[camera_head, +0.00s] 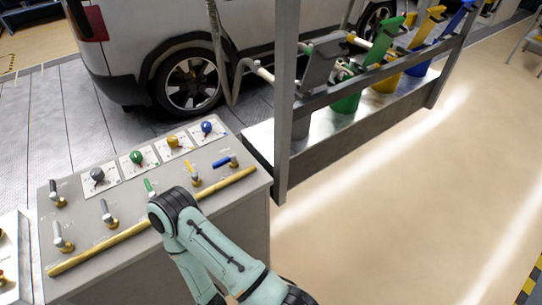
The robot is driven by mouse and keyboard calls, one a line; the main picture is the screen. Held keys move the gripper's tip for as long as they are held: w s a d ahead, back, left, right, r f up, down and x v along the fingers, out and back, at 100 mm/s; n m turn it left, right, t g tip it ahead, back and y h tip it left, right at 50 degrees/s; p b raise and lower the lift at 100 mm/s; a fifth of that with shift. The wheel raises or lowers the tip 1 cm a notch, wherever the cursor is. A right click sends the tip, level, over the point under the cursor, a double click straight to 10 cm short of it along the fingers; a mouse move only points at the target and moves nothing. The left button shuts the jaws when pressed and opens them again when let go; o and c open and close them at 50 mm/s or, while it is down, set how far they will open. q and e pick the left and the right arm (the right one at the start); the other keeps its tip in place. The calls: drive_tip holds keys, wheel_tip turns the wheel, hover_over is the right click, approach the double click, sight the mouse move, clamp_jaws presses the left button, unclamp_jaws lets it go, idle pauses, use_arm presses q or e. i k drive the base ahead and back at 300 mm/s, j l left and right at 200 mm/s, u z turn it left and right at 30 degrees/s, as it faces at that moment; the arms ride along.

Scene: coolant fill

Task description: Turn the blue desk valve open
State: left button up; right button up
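The blue desk valve (223,161) is at the right end of the row of levers on the sloping grey desk (225,142). Its blue handle points left from its brass body, nearly in line with the brass pipe (110,245) along the desk's front. The yellow lever (190,168) beside it points up and away from the pipe. A blue knob (207,127) sits on a white dial plate behind the valve. One of my arms reaches over the desk's front edge. Neither gripper shows, and nothing of mine touches the blue valve.
My arm hides part of the green lever (149,186). Grey levers (108,213) stand to the left. A metal rack post (286,110) rises just right of the desk. Colored nozzles, including a green one (384,40), hang on the rack. The floor (400,220) at right is clear.

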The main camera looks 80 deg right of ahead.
sight(231, 158)
drive_tip(key=z, duration=2.25)
